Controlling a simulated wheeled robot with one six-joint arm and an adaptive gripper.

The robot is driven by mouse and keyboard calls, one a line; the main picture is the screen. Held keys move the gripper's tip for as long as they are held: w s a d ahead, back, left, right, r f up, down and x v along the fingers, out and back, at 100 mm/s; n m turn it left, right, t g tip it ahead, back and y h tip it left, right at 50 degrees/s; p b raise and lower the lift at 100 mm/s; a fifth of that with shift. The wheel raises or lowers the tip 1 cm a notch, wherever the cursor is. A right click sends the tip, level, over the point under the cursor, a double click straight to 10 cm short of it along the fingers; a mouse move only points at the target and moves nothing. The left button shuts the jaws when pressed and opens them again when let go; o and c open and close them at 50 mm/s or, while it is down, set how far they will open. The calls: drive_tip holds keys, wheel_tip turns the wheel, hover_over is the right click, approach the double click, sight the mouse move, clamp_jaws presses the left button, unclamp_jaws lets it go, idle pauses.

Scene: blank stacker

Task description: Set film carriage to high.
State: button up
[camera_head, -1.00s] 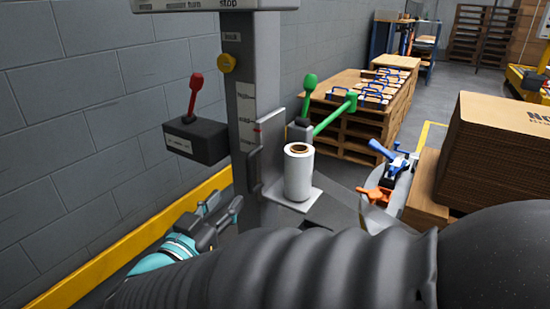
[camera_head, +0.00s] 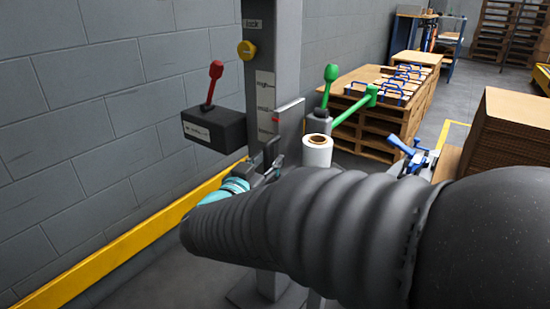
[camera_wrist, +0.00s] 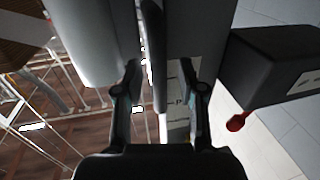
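The film carriage (camera_head: 291,111) is a grey bracket on the upright mast (camera_head: 261,60). It bears a white film roll (camera_head: 317,155). Its red pointer (camera_head: 275,119) shows beside the white scale (camera_head: 265,90), below the top mark "high" and near the lower marks. My gripper (camera_head: 270,158) is at the carriage's left side, close to the mast. In the wrist view, my gripper (camera_wrist: 163,72) is open, with a thin upright plate (camera_wrist: 154,45) of the carriage between its fingers and gaps visible. Contact cannot be told. My arm hides the carriage's lower part.
A black box (camera_head: 213,130) with a red lever (camera_head: 215,73) stands left of the mast. A yellow knob (camera_head: 247,48) is above. Green handles (camera_head: 350,105) rise behind the roll. A yellow rail (camera_head: 120,245) runs along the wall. Pallets (camera_head: 375,125) stand behind.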

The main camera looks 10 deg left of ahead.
sight(275, 124)
clamp_jaws()
drive_tip(key=shift+r, duration=0.15)
wheel_tip(275, 124, up, 7)
drive_tip(key=p, duration=0.7)
drive_tip(key=shift+r, duration=0.15)
unclamp_jaws()
